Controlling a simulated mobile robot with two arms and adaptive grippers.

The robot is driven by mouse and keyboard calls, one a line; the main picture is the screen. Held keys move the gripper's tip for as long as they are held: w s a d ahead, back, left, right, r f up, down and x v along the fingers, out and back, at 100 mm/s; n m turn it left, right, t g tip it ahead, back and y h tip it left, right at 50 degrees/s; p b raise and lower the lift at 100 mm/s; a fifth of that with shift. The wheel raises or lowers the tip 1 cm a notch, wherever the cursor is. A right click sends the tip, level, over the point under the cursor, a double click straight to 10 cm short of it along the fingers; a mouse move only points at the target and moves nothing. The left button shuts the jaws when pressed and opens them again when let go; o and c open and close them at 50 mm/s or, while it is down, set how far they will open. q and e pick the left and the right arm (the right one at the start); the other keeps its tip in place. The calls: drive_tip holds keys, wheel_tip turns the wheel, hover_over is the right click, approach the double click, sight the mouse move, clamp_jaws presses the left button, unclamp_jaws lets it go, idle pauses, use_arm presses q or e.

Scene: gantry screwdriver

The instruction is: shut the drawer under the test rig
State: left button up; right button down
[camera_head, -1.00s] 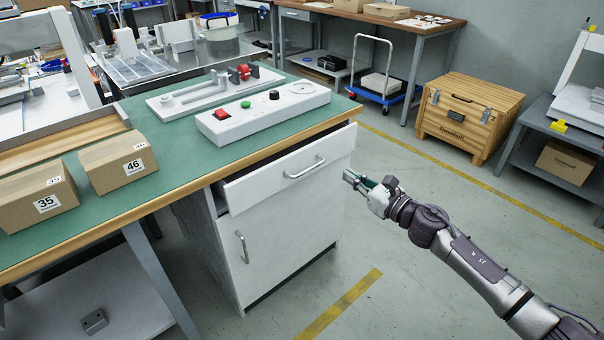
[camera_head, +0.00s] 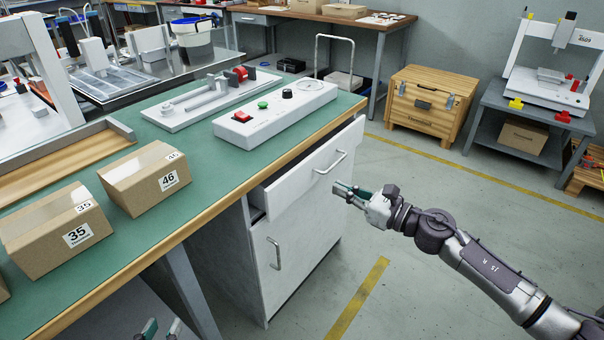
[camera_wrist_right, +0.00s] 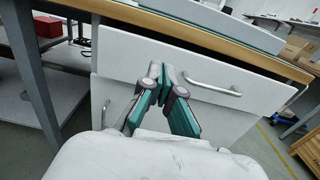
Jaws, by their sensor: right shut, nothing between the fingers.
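The white drawer (camera_head: 295,186) under the bench top stands partly out of its cabinet (camera_head: 290,255), with a dark gap at its left side. Its bar handle (camera_head: 331,162) also shows in the right wrist view (camera_wrist_right: 212,87). The test rig, a white control box (camera_head: 275,115) with a red switch and knobs, sits on the bench above. My right gripper (camera_head: 336,188) is shut and empty in front of the drawer front, just below the handle. In the wrist view its fingertips overlap the front, left of the handle; contact is unclear. My left gripper (camera_head: 161,327) shows only its parted fingertips at the bottom edge.
Cartons numbered 35 (camera_head: 55,230) and 46 (camera_head: 145,178) stand on the green bench top (camera_head: 215,170). A bench leg (camera_head: 190,285) stands left of the cabinet. The floor right of the cabinet is clear up to a wooden crate (camera_head: 432,104).

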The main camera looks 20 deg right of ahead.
sight(298, 168)
drive_tip(key=x, duration=0.9)
drive_tip(key=shift+w+a, duration=0.2)
drive_tip(key=shift+a, duration=0.05)
use_arm(q)
drive_tip(key=shift+s+a+f, duration=0.1)
drive_tip(key=shift+a+f, duration=0.05)
use_arm(e)
drive_tip(key=shift+w+a, duration=0.25)
drive_tip(key=shift+w, duration=0.05)
